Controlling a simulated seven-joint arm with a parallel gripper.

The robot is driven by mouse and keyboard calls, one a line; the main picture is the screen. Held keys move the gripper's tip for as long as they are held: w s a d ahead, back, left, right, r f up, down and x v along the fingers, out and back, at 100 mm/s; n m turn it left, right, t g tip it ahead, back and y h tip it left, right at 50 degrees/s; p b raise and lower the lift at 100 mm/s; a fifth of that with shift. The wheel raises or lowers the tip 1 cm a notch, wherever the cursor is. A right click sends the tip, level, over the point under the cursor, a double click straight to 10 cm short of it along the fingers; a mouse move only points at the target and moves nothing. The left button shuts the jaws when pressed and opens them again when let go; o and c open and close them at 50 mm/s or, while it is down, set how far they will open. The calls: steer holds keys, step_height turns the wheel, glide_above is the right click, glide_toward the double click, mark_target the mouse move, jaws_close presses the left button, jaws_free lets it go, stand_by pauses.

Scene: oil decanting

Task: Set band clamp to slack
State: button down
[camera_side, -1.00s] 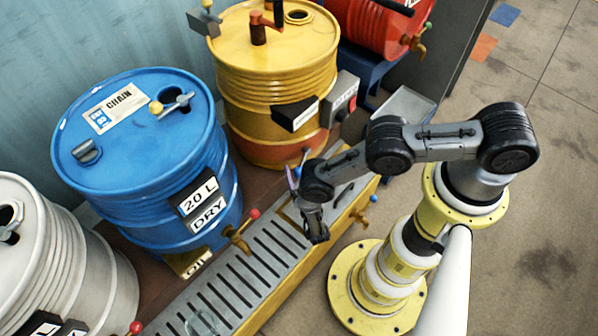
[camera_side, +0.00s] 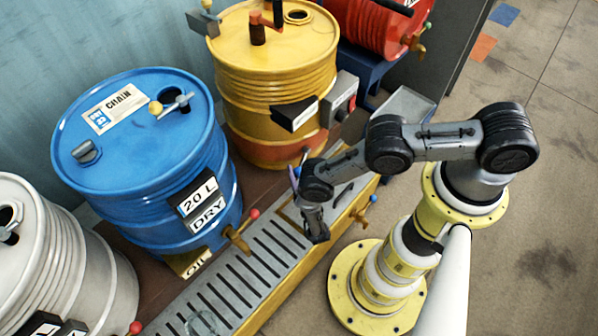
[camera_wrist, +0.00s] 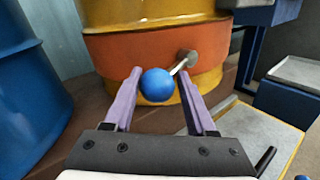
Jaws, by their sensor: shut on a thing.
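The orange band (camera_wrist: 165,62) goes round the lower part of the yellow drum in the wrist view. A short metal lever (camera_wrist: 181,68) runs from a grey hub (camera_wrist: 190,58) on the band to a blue ball knob (camera_wrist: 156,86). My gripper (camera_wrist: 161,78) has its purple fingers on either side of the knob and is shut on it. In the side view the orange band (camera_side: 270,153) shows low on the yellow drum, with my gripper (camera_side: 293,176) in front of it. The knob's contact with the fingers is too small to make out there.
A blue drum (camera_side: 140,170) stands left of the yellow drum (camera_side: 262,65). A slotted drain tray (camera_side: 250,262) runs below them, with a red-knobbed tap (camera_side: 240,238) and a blue-knobbed valve (camera_side: 362,212) near it. A grey switch box (camera_side: 340,98) is on the yellow drum.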

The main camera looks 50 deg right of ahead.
mark_target(299, 167)
steer(key=shift+w+a+r+m+g+y, duration=0.1)
steer(key=shift+w+r+m+g+y, duration=0.15)
steer(key=shift+r+m, duration=0.35)
steer(key=shift+w+a+r+m+g+y, duration=0.1)
steer(key=shift+r+m+g+y, duration=0.15)
steer(key=shift+r+m, duration=0.35)
steer(key=shift+d+r+m+g+y, duration=0.25)
steer(key=shift+r+m+y, duration=0.15)
steer(key=shift+r, duration=0.1)
steer(key=shift+d+r+m+g+y, duration=0.2)
steer(key=shift+r+m+y, duration=0.1)
steer(key=shift+r+m, duration=0.15)
steer(key=shift+d+r+m+g+y, duration=0.45)
steer(key=shift+d+r+m+y, duration=0.45)
steer(key=shift+r+m+y, duration=0.15)
steer(key=shift+w+d+r+m+g+y, duration=0.1)
steer(key=shift+d+r+m+g+y, duration=0.2)
steer(key=shift+d+r+m+y, duration=0.6)
steer(key=shift+d+f, duration=0.1)
steer(key=shift+c, duration=1.8)
jaws_free()
steer(key=shift+f, duration=0.1)
